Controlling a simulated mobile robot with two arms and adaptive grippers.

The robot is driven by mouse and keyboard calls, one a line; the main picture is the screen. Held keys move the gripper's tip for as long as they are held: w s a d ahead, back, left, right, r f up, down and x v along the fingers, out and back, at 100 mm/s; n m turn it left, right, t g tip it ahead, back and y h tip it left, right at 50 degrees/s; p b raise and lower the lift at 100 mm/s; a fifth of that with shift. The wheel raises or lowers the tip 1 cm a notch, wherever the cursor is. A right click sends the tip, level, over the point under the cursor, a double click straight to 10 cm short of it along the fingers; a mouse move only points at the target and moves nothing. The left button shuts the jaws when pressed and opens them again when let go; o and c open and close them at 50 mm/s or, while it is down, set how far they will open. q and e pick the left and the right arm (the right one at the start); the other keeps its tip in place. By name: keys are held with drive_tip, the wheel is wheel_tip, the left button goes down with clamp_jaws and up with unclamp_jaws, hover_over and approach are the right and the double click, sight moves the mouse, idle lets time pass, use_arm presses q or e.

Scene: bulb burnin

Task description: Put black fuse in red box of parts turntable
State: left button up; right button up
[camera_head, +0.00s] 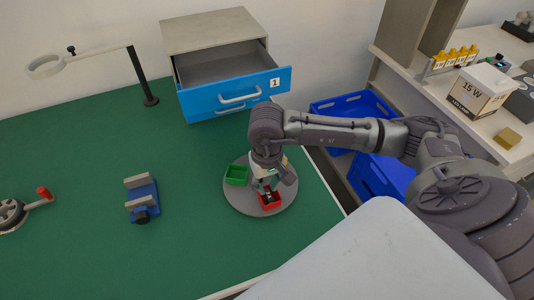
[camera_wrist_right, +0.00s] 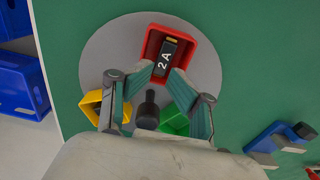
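The black fuse (camera_wrist_right: 166,62), marked 2 A, is within the walls of the red box (camera_wrist_right: 193,48) in the right wrist view. The red box (camera_head: 277,205) sits at the near right of the round grey parts turntable (camera_head: 240,203) in the head view. My right gripper (camera_wrist_right: 162,73) reaches down at the red box, one fingertip on each side of the fuse's near end. Whether the fingers press on the fuse or stand just clear is not plain. The fuse's underside is hidden. My left gripper is not in view.
A green box (camera_head: 236,175) and a yellow box (camera_wrist_right: 92,106) share the turntable. A blue vise (camera_head: 143,202) stands on the green mat to the left. Behind is a cabinet with an open blue drawer (camera_head: 230,97). Blue crates (camera_head: 345,107) stand beyond the table's right edge.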

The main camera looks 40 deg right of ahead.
sight(267, 191)
drive_tip(key=shift+r+p, duration=0.5)
drive_tip(key=shift+r, duration=0.1)
drive_tip(key=shift+w+r, duration=0.15)
drive_tip(key=shift+r, duration=0.25)
wheel_tip(267, 191, up, 11)
drive_tip(key=b, duration=0.2)
drive_tip(key=shift+r, duration=0.15)
